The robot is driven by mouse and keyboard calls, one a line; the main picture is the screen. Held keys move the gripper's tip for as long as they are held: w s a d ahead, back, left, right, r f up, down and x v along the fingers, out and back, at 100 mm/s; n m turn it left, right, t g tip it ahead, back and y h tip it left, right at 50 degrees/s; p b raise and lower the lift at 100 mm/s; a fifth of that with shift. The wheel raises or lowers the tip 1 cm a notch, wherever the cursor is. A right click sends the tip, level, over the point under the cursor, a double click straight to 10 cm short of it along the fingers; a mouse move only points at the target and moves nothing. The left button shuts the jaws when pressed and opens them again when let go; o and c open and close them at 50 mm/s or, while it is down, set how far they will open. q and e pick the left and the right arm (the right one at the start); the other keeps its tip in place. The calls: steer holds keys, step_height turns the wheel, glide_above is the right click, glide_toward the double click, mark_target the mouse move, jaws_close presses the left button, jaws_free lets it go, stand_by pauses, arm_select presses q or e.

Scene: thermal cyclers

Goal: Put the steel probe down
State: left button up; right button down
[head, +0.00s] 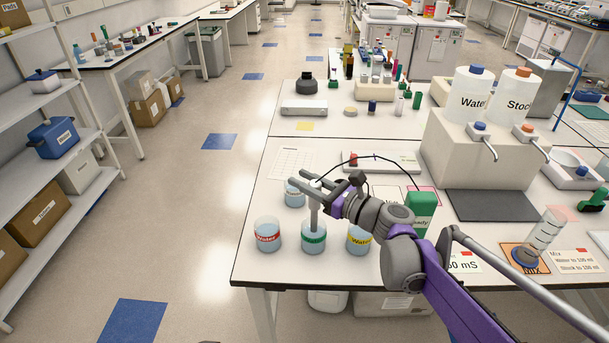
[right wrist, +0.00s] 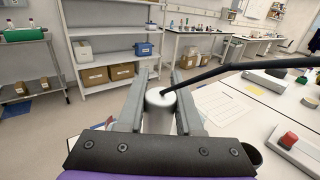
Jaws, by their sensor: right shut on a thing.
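The steel probe (head: 314,212) is a pale grey upright rod with a black cable from its top. My right gripper (head: 334,184) is shut on its upper part. In the right wrist view the probe's round white cap (right wrist: 160,97) sits between the two fingers (right wrist: 160,112). The probe's lower end is down in the beaker with a green label (head: 313,240); I cannot tell whether it touches the bottom. Beakers with a red label (head: 267,236) and a yellow label (head: 358,240) stand on either side. My left gripper is not in view.
Another beaker (head: 294,194) stands just behind.

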steer(key=shift+f+b, duration=1.35)
steer(key=shift+f, duration=1.05)
steer(key=c, duration=0.5)
jaws_free()
steer(key=v, duration=1)
